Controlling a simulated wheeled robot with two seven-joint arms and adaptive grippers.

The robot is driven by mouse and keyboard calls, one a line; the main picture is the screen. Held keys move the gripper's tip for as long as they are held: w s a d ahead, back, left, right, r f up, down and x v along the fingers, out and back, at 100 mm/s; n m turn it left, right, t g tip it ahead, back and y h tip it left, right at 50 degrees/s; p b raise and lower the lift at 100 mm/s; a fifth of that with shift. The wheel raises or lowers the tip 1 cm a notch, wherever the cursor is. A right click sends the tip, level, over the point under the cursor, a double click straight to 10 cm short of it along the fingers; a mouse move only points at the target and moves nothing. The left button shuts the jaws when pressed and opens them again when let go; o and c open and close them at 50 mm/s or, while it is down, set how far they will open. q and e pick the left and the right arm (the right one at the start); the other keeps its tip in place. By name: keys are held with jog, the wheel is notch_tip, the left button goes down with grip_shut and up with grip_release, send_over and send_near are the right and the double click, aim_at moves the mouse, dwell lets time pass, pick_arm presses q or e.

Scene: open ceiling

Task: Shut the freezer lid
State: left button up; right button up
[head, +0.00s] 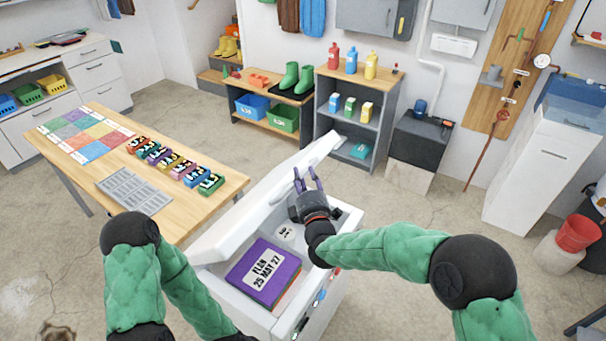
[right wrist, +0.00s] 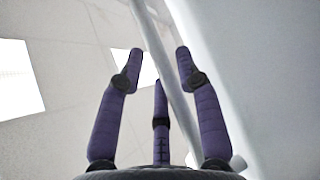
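The white chest freezer (head: 345,222) stands in front of me with its lid (head: 262,192) raised and leaning to the left. Inside lie a purple box (head: 264,272) with a date label and a round white-topped item (head: 290,233). My right gripper (head: 308,175) is over the opening, fingers spread and pointing up beside the lid's inner side. In the right wrist view its purple fingers (right wrist: 160,62) are apart, with a thin grey bar (right wrist: 168,75) passing between them and a pale surface at the right. Contact cannot be told. My left gripper is out of view.
A wooden table (head: 218,178) with several coloured boxes and a grey rack (head: 134,190) stands left of the raised lid. Shelves (head: 357,125) with bottles and green boots stand behind. Open concrete floor (head: 420,215) lies to the right of the freezer.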

jog(key=shift+x, duration=0.95)
grip_shut()
jog(key=shift+f, duration=0.15)
